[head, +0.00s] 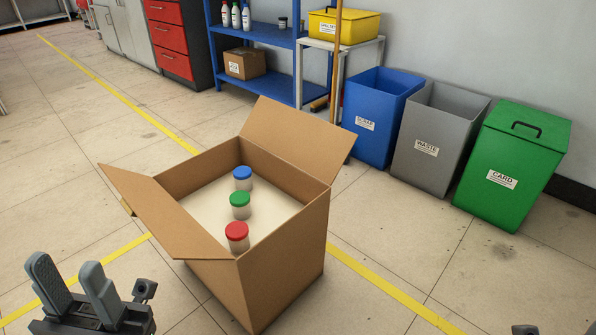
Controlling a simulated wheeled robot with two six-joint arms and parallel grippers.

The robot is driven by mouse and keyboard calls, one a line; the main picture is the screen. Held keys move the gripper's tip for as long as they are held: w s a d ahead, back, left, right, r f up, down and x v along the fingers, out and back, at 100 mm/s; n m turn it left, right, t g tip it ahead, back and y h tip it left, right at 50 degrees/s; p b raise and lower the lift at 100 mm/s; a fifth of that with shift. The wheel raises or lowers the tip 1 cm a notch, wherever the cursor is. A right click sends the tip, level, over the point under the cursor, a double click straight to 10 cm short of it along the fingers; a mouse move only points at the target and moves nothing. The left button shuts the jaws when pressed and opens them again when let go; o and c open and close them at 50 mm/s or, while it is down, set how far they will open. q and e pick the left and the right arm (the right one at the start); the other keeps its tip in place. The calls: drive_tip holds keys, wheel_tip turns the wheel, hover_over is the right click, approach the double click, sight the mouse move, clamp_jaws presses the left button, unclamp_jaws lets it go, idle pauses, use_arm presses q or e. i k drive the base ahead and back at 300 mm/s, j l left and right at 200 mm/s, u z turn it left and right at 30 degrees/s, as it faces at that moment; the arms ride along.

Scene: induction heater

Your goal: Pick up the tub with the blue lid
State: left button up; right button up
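A small tub with a blue lid (243,178) stands upright inside an open cardboard box (285,262), farthest back of three tubs in a row. A tub with a green lid (240,205) is in the middle, and a tub with a red lid (237,236) is nearest. My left gripper (72,283) is at the lower left, outside the box and apart from it. Its two grey fingers stand apart with nothing between them. Of my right arm only a small dark part shows at the bottom right edge; its fingers are not visible.
The box's flaps stick out at the left (150,212) and back right (300,138). Blue (378,125), grey (430,150) and green (505,185) bins stand behind at the right. A blue shelf (275,90) is at the back. The floor around the box is clear.

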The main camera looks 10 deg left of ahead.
sight(242, 175)
drive_tip(key=i+l+z, duration=0.7)
drive_tip(key=i, duration=0.2)
drive_tip(key=i+l+z, duration=0.3)
drive_tip(key=i, duration=0.2)
drive_tip(key=i+j+u, duration=0.1)
drive_tip(key=i+u, duration=0.15)
drive_tip(key=u, duration=0.15)
drive_tip(key=i+u, duration=0.6)
drive_tip(key=u, duration=0.2)
drive_tip(key=i+l+u, duration=0.2)
drive_tip(key=u, duration=0.2)
drive_tip(key=i+u, duration=0.3)
drive_tip(key=u, duration=0.2)
drive_tip(key=i+u, duration=0.35)
drive_tip(key=u, duration=0.15)
drive_tip(key=i+l+u, duration=0.2)
drive_tip(key=u, duration=0.3)
drive_tip(key=i, duration=0.05)
